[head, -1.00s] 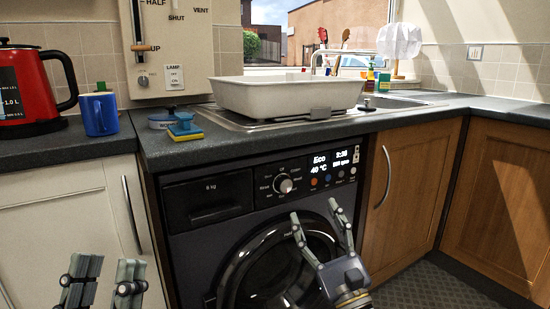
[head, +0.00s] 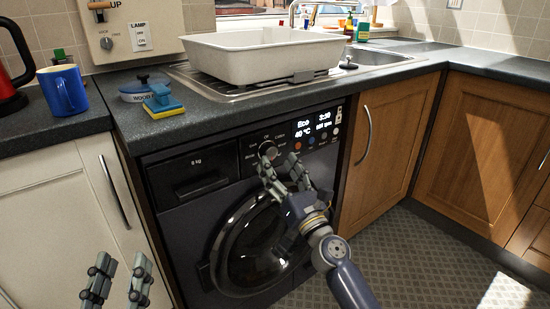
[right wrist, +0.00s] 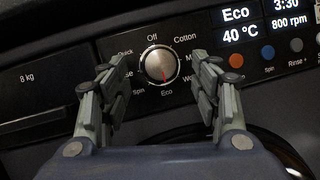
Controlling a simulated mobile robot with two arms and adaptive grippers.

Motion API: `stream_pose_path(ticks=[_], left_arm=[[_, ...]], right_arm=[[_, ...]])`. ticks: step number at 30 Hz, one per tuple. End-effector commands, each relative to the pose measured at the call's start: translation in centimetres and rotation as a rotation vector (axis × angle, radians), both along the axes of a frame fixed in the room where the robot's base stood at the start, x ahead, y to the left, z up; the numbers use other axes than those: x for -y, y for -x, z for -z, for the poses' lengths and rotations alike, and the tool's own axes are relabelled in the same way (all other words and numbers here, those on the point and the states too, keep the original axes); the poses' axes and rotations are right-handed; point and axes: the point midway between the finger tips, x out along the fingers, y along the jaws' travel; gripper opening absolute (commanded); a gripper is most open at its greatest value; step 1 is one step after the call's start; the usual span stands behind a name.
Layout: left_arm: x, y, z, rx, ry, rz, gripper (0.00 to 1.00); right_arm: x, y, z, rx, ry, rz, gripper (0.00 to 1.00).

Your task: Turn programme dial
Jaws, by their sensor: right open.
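The programme dial (head: 267,150) is a round silver knob on the dark washing machine's (head: 185,210) control panel. In the right wrist view the dial (right wrist: 160,64) has a red mark pointing down, by the word Eco. My right gripper (head: 281,170) is open in front of the panel, just below the dial in the head view. In the right wrist view its fingers (right wrist: 157,85) stand either side of the dial, apart from it. The display (right wrist: 240,25) reads Eco and 40 °C. My left gripper (head: 118,270) is open and empty at the lower left.
Coloured buttons (right wrist: 267,53) sit right of the dial. The detergent drawer (head: 200,178) is to its left. The dark worktop (head: 215,118) overhangs above, with a blue mug (head: 63,90), sponge (head: 162,103) and white basin (head: 265,58). The floor (head: 400,250) at right is clear.

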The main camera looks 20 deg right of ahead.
Motion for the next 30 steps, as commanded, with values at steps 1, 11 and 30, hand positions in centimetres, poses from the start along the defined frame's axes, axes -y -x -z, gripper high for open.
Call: stream_pose_path(ticks=[1,11,30], left_arm=[[0.0,0.0,0.1,-0.007,-0.003,0.000,0.40],[0.0,-0.1,0.4,-0.023,-0.007,-0.001,0.40],[0.0,-0.1,0.5,-0.022,-0.006,-0.002,0.40]], right_arm=[[-0.1,-0.7,-0.3,0.001,0.001,0.000,0.58],[-0.4,-2.4,-1.0,0.000,0.001,0.001,0.58],[-0.4,-2.4,-1.0,0.001,0.003,0.001,0.13]])
